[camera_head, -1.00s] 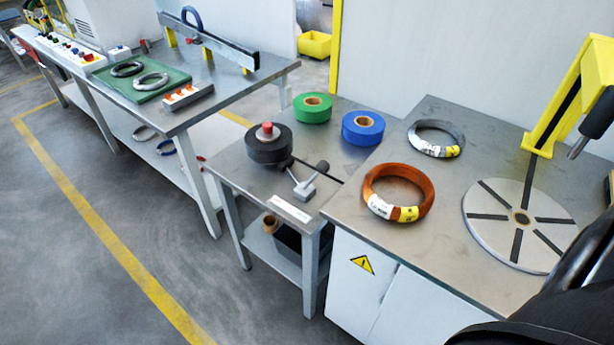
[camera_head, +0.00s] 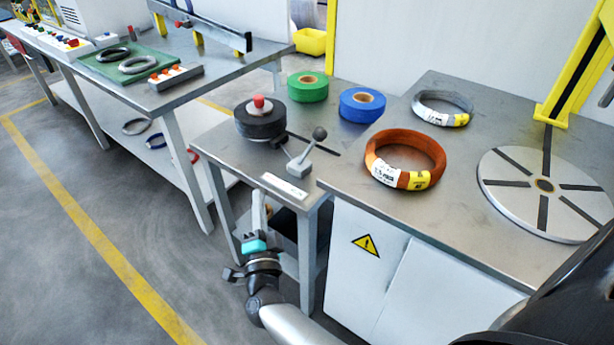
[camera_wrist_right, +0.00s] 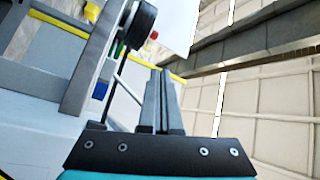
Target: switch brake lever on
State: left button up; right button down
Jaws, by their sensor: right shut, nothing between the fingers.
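The brake lever (camera_head: 306,158) stands on the small table's front part. It has a grey base and a thin rod slanting up to a dark round knob. My right gripper (camera_head: 258,198) is below and left of the lever, in front of the table's edge, pointing up. Its fingers are together and empty. They also show in the right wrist view (camera_wrist_right: 163,88), with a dark round part beyond them that I cannot name surely. My left gripper is not in view.
Green (camera_head: 307,87) and blue (camera_head: 362,104) tape rolls stand behind the lever. An orange coil (camera_head: 440,155), a grey coil (camera_head: 462,98) and a slotted turntable (camera_head: 512,175) are on the right bench. A longer workbench (camera_head: 150,98) stands at left.

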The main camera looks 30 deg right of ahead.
pick_arm(q)
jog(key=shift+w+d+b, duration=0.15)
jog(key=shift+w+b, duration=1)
jog(key=shift+b, duration=0.15)
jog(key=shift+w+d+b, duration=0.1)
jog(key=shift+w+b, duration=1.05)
jog(key=shift+b, duration=0.15)
pick_arm(e)
jog(key=s+d+r+m+g+h, duration=0.1)
jog(key=d+r+m+g+h, duration=0.2)
jog(key=m, duration=0.6)
jog(key=s+d+r+m+g+h, duration=0.2)
jog(key=d+r+m+g+h, duration=0.1)
jog(key=m+g, duration=0.4)
jog(key=shift+s+d+m+h, duration=0.25)
jog(key=shift+d+m+h, duration=0.4)
jog(key=shift+m+h, duration=0.75)
jog(key=shift+d, duration=0.1)
